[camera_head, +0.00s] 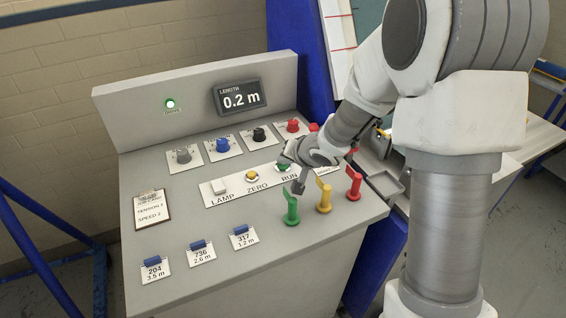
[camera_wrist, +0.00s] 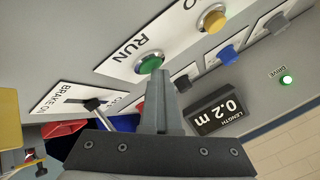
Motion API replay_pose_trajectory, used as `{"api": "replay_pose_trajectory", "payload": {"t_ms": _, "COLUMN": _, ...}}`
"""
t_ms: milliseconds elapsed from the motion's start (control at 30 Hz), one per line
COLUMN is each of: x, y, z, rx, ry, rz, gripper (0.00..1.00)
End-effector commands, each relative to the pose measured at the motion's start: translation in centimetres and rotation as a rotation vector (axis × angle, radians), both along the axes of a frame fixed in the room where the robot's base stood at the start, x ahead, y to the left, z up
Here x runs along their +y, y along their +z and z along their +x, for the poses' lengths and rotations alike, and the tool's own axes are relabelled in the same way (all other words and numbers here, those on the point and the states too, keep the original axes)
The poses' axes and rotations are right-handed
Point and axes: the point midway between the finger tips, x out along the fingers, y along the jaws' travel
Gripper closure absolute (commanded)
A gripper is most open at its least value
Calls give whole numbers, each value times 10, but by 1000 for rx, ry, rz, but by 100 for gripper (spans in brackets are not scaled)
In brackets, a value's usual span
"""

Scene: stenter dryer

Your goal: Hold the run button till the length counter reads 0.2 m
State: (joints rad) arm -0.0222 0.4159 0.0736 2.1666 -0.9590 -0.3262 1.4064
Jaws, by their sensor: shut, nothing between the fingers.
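The green run button (camera_head: 283,167) sits at the right end of the white strip on the sloping console, partly hidden by my arm. In the wrist view the run button (camera_wrist: 149,65) shows just beyond my fingertips. My gripper (camera_wrist: 157,74) is shut and empty, its tips overlapping the lower edge of the button in that picture. I cannot tell whether they touch or press it. The length counter (camera_head: 240,97) reads 0.2 m, and the counter also shows upside down in the wrist view (camera_wrist: 214,112).
The drive lamp (camera_head: 170,104) glows green. The yellow zero button (camera_head: 252,176) and the lamp button (camera_head: 219,187) share the run button's strip. Green (camera_head: 291,210), yellow (camera_head: 324,197) and red (camera_head: 353,187) levers stand near the front right. A brake lever (camera_wrist: 93,104) is close by.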

Motion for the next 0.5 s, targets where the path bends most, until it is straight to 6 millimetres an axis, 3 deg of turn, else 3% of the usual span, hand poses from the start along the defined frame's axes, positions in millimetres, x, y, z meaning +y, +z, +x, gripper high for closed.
{"api": "replay_pose_trajectory", "payload": {"t_ms": 500, "x": 0, "y": 19, "z": 0, "rx": 1, "ry": 1, "rz": 0, "gripper": 100}}
